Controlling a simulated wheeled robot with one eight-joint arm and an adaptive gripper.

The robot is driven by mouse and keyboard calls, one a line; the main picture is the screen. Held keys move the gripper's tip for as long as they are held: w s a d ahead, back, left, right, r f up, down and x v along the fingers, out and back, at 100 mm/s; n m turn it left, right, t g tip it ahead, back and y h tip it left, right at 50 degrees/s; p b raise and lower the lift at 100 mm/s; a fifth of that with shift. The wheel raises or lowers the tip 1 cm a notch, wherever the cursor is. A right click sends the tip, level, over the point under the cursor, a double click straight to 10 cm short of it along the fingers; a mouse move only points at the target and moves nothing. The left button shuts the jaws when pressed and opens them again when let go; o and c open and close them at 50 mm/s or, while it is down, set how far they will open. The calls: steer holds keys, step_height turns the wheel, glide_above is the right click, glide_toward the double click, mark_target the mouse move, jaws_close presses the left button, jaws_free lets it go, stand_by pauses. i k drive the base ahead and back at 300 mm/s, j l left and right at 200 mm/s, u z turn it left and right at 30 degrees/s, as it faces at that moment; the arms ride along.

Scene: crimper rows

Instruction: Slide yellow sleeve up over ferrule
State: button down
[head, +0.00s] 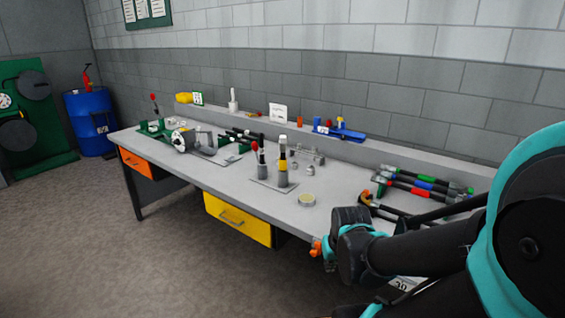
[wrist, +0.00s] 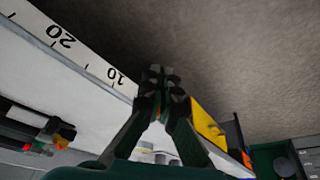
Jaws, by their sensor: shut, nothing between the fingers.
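The yellow sleeve (head: 283,164) is a band on an upright post with a dark section above it and a pale tip (head: 283,140). Which part is the ferrule I cannot tell for sure. My gripper (wrist: 161,78) is shut and empty in the wrist view, by the bench's front edge with its printed scale. It is well to the right of the sleeve, and my arm mostly hides it in the head view. I cannot make out the sleeve in the wrist view.
A red-topped tool (head: 254,148) stands just left of the post. A round tin (head: 306,199) and small grey fittings lie to its right. Crimpers with coloured handles (head: 420,183) lie at the bench's right. A yellow drawer (head: 237,219) is in the front. Bare bench top lies before the post.

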mark_target(282, 164)
steer(key=i+j+u, duration=0.15)
steer(key=j+u, duration=0.15)
steer(key=u, duration=0.15)
steer(key=i+j+u, duration=0.25)
steer(key=u, duration=0.2)
